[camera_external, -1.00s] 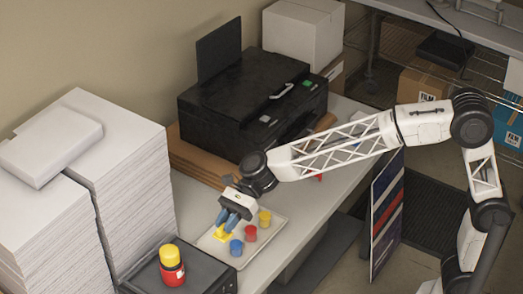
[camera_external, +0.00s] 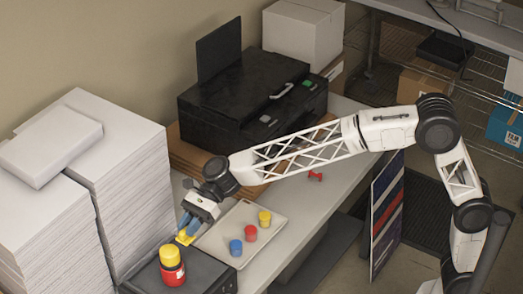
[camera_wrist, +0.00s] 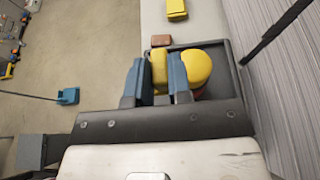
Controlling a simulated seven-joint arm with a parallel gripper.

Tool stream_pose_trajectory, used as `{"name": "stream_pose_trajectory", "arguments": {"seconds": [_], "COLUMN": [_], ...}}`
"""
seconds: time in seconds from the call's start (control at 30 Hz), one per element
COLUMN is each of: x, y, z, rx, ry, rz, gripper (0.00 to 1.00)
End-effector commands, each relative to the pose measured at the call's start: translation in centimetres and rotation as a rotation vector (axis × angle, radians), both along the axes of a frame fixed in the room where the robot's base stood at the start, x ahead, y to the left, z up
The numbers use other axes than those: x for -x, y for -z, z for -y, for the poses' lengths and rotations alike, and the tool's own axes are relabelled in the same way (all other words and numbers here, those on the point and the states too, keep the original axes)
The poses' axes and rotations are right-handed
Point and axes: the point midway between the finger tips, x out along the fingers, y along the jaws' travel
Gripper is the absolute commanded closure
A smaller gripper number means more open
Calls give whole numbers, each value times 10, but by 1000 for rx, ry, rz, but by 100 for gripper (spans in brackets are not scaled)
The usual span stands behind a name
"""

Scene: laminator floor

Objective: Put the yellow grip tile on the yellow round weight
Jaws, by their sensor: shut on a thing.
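My gripper (camera_external: 188,226) is shut on the yellow grip tile (camera_external: 185,239), lifted clear of the tray at its left side. In the wrist view the tile (camera_wrist: 158,72) stands between the two blue fingers of my gripper (camera_wrist: 159,82). A yellow round weight (camera_external: 170,255) tops a red round body on the black box, just below and left of the tile in the outside view. In the wrist view the weight (camera_wrist: 198,66) shows right of the fingers, partly hidden by the right one. The tile and weight look apart in the outside view.
The black box (camera_external: 210,272) stands in front. Tall paper stacks (camera_external: 130,180) rise at left, and a black printer (camera_external: 250,105) stands behind.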

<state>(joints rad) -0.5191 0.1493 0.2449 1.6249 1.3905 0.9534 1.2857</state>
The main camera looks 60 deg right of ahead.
Motion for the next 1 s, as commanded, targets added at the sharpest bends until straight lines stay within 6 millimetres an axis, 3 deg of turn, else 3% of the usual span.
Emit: {"name": "stream_pose_trajectory", "arguments": {"seconds": [0.4, 1.0], "x": [-37, -42], "y": [5, 10], "z": [-29, -33], "rx": [0, 0], "ry": [0, 0], "rz": [0, -1], "gripper": [100, 100]}}
